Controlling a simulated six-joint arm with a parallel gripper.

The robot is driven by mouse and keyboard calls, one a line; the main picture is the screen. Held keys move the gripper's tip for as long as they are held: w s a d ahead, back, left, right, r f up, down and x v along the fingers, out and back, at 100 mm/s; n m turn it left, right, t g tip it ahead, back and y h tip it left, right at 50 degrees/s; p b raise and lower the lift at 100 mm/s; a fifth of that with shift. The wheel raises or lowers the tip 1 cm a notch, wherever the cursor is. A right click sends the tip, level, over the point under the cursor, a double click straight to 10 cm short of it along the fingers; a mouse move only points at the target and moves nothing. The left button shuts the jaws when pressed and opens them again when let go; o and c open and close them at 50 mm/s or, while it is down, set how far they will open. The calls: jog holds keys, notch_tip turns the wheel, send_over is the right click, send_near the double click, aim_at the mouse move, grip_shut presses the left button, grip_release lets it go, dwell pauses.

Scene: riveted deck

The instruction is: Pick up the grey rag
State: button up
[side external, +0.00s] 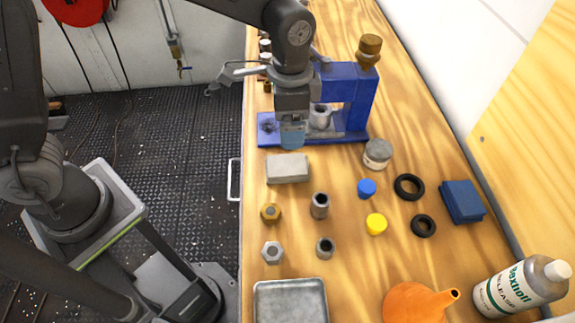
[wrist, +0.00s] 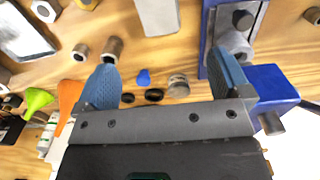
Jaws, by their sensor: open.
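A pale grey, flat rectangular piece, which I take to be the grey rag (side external: 288,168), lies on the wooden bench just in front of the blue press. It also shows at the top of the wrist view (wrist: 158,16), cut off by the frame edge. My gripper (side external: 292,138) is above the bench beside the press, behind the grey piece in the side view. In the wrist view its two blue fingers (wrist: 166,78) are spread apart with nothing held between them. The grey piece lies beyond the fingertips, not touching them.
The blue press (side external: 350,95) stands close beside my gripper. Nuts, sockets, a blue cap (side external: 366,188), a yellow cap (side external: 376,224), black rings and a jar (side external: 377,153) surround the grey piece. A folded blue cloth (side external: 462,202), metal tray (side external: 290,300), orange funnel (side external: 417,303) and bottle (side external: 520,286) lie farther off.

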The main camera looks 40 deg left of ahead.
aim_at(288, 164)
notch_tip(288, 164, down, 8)
jog(key=shift+f, duration=0.25)
jog(key=shift+s+a+f, duration=0.15)
jog(key=shift+f, duration=2.5)
jog(key=shift+c, duration=0.3)
jog(key=c, duration=1)
jog(key=shift+o, duration=0.2)
jog(key=shift+r, duration=0.15)
